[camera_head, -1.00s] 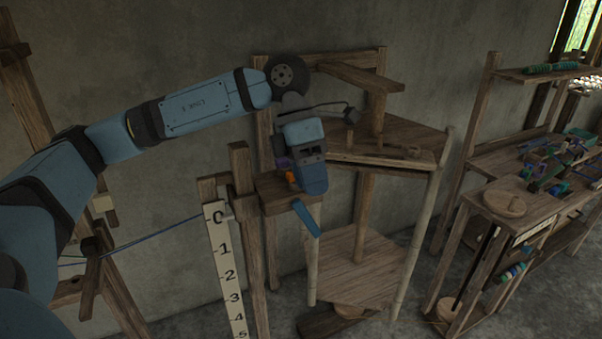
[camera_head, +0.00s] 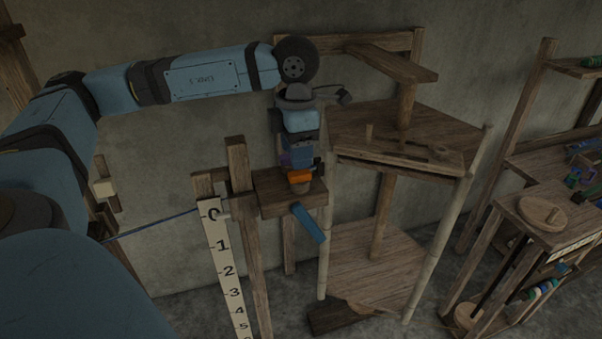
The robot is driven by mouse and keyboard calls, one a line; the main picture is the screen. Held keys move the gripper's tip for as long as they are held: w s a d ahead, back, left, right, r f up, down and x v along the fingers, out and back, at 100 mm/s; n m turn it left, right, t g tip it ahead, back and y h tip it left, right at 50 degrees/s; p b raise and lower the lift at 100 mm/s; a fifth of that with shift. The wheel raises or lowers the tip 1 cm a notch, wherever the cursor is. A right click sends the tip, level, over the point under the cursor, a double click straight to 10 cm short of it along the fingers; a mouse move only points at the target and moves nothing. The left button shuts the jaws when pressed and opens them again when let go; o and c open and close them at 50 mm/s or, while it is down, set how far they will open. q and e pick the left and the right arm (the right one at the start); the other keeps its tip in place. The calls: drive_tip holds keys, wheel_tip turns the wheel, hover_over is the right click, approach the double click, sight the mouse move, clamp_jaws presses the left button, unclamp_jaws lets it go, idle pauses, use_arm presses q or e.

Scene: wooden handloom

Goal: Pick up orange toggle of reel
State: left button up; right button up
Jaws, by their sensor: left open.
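The orange toggle (camera_head: 300,177) sits on top of a small wooden block (camera_head: 272,206) fixed to an upright post, with a pale base under it. My left gripper (camera_head: 302,168) points down right above the toggle, by the dark fingertips. The gripper is open; its fingers are small and partly dark, and I cannot tell whether they touch the toggle. A blue handle (camera_head: 309,224) sticks out from the block's front, below the toggle. My right gripper is not in view.
A numbered white ruler (camera_head: 225,265) stands left of the post. A wooden stand with shelves (camera_head: 375,265) is close on the right. A workbench with a round wooden disc (camera_head: 541,211) is farther right. A blue cord (camera_head: 160,227) runs to the post from the left.

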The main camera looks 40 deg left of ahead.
sight(300, 172)
use_arm(q)
drive_tip(key=shift+f, duration=0.2)
drive_tip(key=f+p, duration=0.1)
drive_tip(key=f, duration=0.1)
drive_tip(key=w+f+p, duration=0.1)
drive_tip(key=f, duration=0.1)
drive_tip(key=shift+f, duration=0.35)
drive_tip(key=shift+s, duration=0.15)
drive_tip(key=c, duration=0.3)
clamp_jaws()
